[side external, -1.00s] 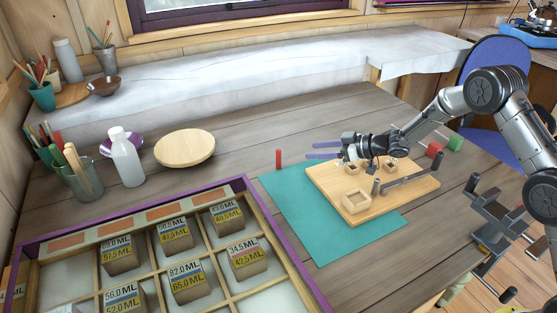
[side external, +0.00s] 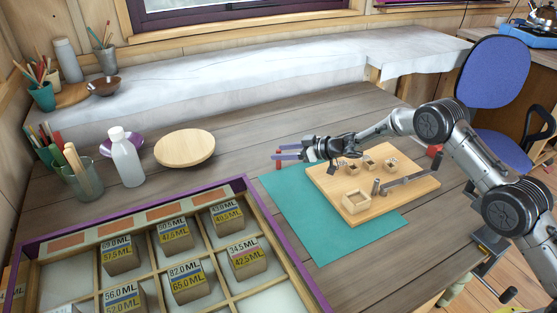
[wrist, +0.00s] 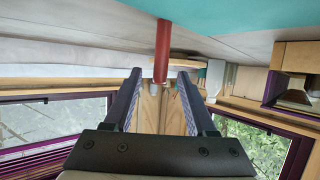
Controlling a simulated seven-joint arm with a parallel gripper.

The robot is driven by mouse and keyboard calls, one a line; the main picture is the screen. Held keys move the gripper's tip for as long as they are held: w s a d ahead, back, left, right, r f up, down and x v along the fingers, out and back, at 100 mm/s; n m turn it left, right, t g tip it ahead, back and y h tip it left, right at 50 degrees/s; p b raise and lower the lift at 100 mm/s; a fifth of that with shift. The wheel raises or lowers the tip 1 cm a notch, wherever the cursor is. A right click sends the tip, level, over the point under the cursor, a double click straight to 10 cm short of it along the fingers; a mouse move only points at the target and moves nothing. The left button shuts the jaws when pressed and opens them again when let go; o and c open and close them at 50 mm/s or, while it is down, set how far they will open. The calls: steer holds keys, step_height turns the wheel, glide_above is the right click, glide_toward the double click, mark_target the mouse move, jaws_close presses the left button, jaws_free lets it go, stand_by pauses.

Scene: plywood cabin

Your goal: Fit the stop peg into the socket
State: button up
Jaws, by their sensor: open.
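The stop peg, a red upright rod (side external: 278,165), stands at the far left edge of the teal mat. It is partly hidden by my fingers in the side view. In the wrist view the red peg (wrist: 162,45) lines up with the gap between the fingers. My gripper (side external: 285,152) lies level with its purple fingers pointing left; it is open (wrist: 160,76), with no contact seen. The wooden board (side external: 412,187) carries several small wooden blocks, an open square box (side external: 356,201) and a dark bar (side external: 405,178). I cannot tell which part is the socket.
The teal mat (side external: 350,238) lies under the board. A purple-edged tray (side external: 245,187) of labelled blocks fills the front left. A white bottle (side external: 127,160) and round wooden disc (side external: 185,148) stand farther left. The table behind the mat is clear.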

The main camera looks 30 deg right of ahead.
steer(key=shift+x, duration=0.85)
jaws_close()
